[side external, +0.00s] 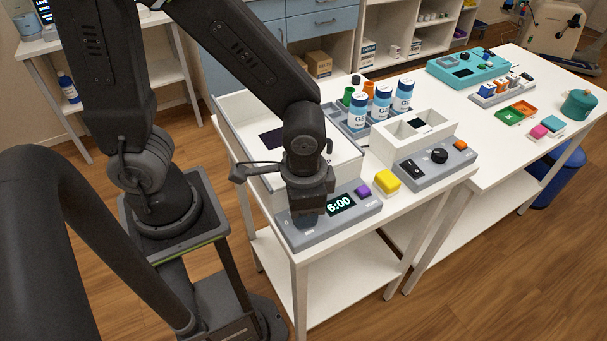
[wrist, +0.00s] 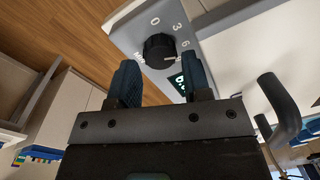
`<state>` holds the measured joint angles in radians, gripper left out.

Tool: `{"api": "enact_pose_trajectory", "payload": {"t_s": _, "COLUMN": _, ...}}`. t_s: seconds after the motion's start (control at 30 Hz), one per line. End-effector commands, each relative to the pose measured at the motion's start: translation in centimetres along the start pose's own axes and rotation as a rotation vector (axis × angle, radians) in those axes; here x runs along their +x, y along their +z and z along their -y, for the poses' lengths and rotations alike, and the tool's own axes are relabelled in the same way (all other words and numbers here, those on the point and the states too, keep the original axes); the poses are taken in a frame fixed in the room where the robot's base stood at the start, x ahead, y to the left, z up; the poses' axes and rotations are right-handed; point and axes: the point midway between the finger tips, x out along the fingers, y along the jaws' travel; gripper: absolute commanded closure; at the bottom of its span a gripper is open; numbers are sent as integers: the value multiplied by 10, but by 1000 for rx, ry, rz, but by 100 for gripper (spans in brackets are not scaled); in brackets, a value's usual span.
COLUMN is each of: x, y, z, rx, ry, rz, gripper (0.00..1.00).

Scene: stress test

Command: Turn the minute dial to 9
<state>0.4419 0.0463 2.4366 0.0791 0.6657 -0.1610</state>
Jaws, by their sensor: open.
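The minute dial (wrist: 160,50) is a round black knob on a grey panel, with 0, 3 and 6 printed around it in the wrist view. A pale mark on the knob points right, roughly below the 6; its exact setting is hard to tell. My gripper (wrist: 163,82) is open, its two fingers apart on either side below the dial, with nothing between them. In the side view my gripper (side external: 308,212) is low over the left part of the clock panel (side external: 360,214) and hides the dial. The lit display (side external: 340,204) reads 6:00.
A purple button (side external: 362,191) sits right of the display, with a yellow block (side external: 386,182) beyond it. Another grey panel with a black knob (side external: 439,155) stands farther right. A white open bin (side external: 335,150) and blue-capped bottles (side external: 382,103) are behind.

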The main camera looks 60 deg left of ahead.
Motion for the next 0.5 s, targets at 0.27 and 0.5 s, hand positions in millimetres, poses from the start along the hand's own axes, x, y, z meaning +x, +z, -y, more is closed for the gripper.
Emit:
{"api": "enact_pose_trajectory", "payload": {"t_s": 0.27, "x": -64, "y": -1, "z": 0, "rx": 0, "ry": 2, "rz": -10, "gripper": 55}}
{"api": "enact_pose_trajectory", "payload": {"t_s": 0.5, "x": -105, "y": -1, "z": 0, "rx": 0, "ry": 1, "rz": -5, "gripper": 55}}
